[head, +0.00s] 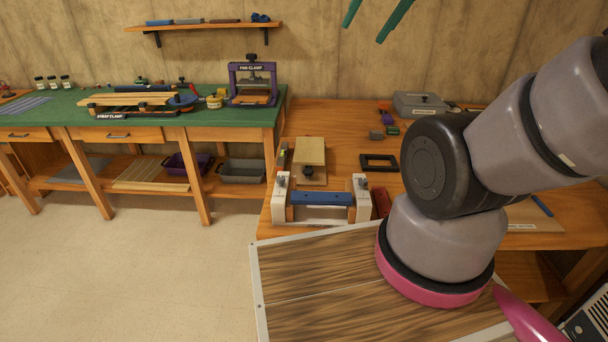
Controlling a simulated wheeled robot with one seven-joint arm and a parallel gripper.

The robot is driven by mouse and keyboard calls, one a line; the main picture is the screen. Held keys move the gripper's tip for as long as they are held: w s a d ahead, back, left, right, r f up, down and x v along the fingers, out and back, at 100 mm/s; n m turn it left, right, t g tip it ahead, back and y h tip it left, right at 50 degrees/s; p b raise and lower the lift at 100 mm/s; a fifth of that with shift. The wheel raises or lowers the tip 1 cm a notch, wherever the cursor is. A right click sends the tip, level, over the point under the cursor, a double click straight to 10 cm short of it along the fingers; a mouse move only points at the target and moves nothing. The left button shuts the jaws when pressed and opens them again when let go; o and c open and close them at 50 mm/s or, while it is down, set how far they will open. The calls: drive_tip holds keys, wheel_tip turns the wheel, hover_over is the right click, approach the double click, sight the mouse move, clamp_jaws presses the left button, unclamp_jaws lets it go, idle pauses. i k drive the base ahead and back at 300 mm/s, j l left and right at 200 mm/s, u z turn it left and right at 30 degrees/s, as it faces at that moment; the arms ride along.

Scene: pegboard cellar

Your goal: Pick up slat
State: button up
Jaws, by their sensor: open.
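Two dark green fingers of my gripper (371,20) show at the top edge, spread apart with nothing between them. They are high in the picture, well above the benches; the rest of the gripper is out of view. I cannot tell for certain which piece is the slat. Light wooden strips (150,173) lie on the low shelf under the green-topped bench. A pale wooden board (310,158) lies on the wooden bench. A blue bar (321,198) lies across a white-ended fixture (320,213) at that bench's front.
The green-topped bench (215,118) carries a purple clamp (252,83) and a strap clamp with wood. A black frame (379,162) and grey box (419,104) sit on the wooden bench. My arm covers its right part. Floor at left is clear.

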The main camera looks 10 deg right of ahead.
sight(339, 199)
drive_tip(key=j+z, duration=0.5)
drive_tip(key=z, duration=0.2)
drive_tip(key=k+j+z, duration=0.1)
drive_tip(key=z, duration=0.25)
drive_tip(key=j, duration=0.1)
